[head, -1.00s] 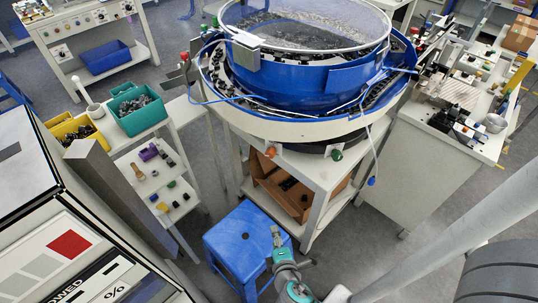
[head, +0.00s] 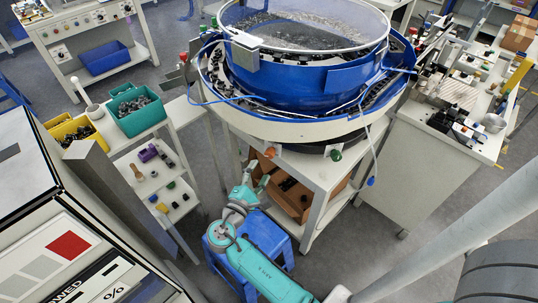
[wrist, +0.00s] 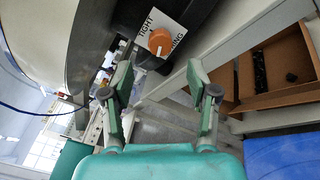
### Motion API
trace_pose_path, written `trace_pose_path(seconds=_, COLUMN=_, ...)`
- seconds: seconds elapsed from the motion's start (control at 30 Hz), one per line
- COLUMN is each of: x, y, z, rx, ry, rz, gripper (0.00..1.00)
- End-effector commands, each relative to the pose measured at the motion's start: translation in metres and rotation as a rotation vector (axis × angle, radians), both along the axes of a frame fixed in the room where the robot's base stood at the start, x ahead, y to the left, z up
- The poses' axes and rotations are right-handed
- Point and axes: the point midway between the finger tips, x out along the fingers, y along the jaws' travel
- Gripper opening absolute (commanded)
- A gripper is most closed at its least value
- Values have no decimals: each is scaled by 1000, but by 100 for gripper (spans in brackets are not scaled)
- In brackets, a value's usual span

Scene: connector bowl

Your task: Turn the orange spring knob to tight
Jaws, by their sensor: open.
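The orange spring knob (head: 270,152) sits under the rim of the blue feeder bowl (head: 300,75), at the front left of its stand. In the wrist view the orange knob (wrist: 160,41) is on a white label (wrist: 173,22) reading "TIGHT" and a second word partly hidden by the knob. My gripper (head: 262,183) is just below the knob in the head view. In the wrist view my gripper (wrist: 163,75) has its two fingers spread, with the knob ahead of and above the gap between them. Nothing is between the fingers, and they appear apart from the knob.
A green knob (head: 336,155) is to the right under the same rim. A cardboard box (head: 290,197) sits on the stand's shelf below. A blue stool (head: 222,262) is under my arm. A blue cable with a plug (head: 371,181) hangs at the right.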

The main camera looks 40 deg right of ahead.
Motion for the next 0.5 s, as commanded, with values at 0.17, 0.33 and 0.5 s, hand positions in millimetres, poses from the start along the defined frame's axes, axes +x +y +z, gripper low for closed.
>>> trace_pose_path(seconds=0.17, x=12, y=-32, z=0, rx=1, ry=0, rz=-4, gripper=59)
trace_pose_path(seconds=0.33, x=22, y=-57, z=0, rx=1, ry=0, rz=-2, gripper=59)
trace_pose_path(seconds=0.5, x=29, y=-72, z=0, rx=1, ry=-1, rz=-1, gripper=59)
